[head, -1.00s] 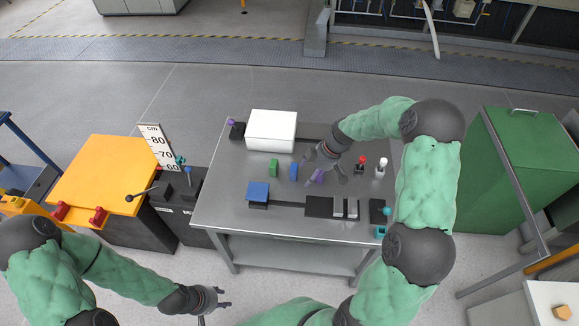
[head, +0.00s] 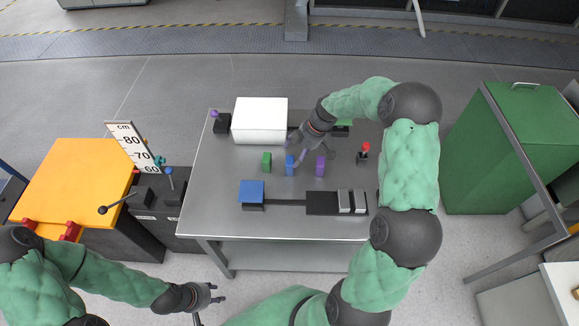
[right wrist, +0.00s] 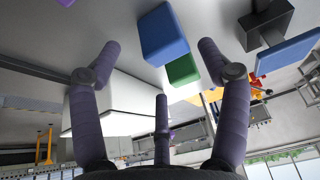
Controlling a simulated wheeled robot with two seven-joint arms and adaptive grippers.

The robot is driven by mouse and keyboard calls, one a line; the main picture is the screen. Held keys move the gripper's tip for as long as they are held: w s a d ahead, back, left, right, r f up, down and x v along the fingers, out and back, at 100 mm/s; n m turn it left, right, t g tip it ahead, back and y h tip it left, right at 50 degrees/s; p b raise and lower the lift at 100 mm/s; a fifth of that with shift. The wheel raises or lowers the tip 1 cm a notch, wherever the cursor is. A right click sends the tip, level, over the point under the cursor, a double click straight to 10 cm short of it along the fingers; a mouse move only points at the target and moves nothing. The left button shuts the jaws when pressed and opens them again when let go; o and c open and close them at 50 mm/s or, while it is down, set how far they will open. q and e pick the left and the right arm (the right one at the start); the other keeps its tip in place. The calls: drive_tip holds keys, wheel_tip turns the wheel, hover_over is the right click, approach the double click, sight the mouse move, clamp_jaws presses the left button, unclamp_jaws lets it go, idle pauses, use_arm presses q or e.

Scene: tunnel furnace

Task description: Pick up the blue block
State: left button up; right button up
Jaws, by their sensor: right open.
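The blue block (head: 289,166) stands upright on the grey metal table (head: 222,180), between a green block (head: 266,161) and a purple block (head: 320,165). My right gripper (head: 302,151) is open and empty, with its fingers spread close to the blue block. In the right wrist view, the blue block (right wrist: 163,34) shows between the two outer fingertips, with the green block (right wrist: 183,70) beside it. I cannot tell whether any finger touches the blue block. My left gripper (head: 215,293) is away from the table at the lower left, its fingers apart and nothing in them.
A white box (head: 261,120) stands at the back of the table. A blue square plate (head: 252,191) and a dark fixture (head: 335,203) are along the front. A red-topped lever (head: 363,152) stands to the right. A green cabinet (head: 505,160) is right of the table.

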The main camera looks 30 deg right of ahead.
sight(292, 160)
drive_tip(key=x, duration=0.1)
drive_tip(key=b+x, duration=0.1)
drive_tip(key=x, duration=0.3)
drive_tip(key=shift+s+a+f+b, duration=0.2)
drive_tip(key=shift+a+f+b, duration=0.05)
drive_tip(key=shift+b, duration=0.15)
drive_tip(key=shift+w+a+f, duration=0.15)
drive_tip(key=shift+f, duration=0.2)
drive_tip(key=shift+r, duration=0.1)
drive_tip(key=shift+c, duration=0.3)
clamp_jaws()
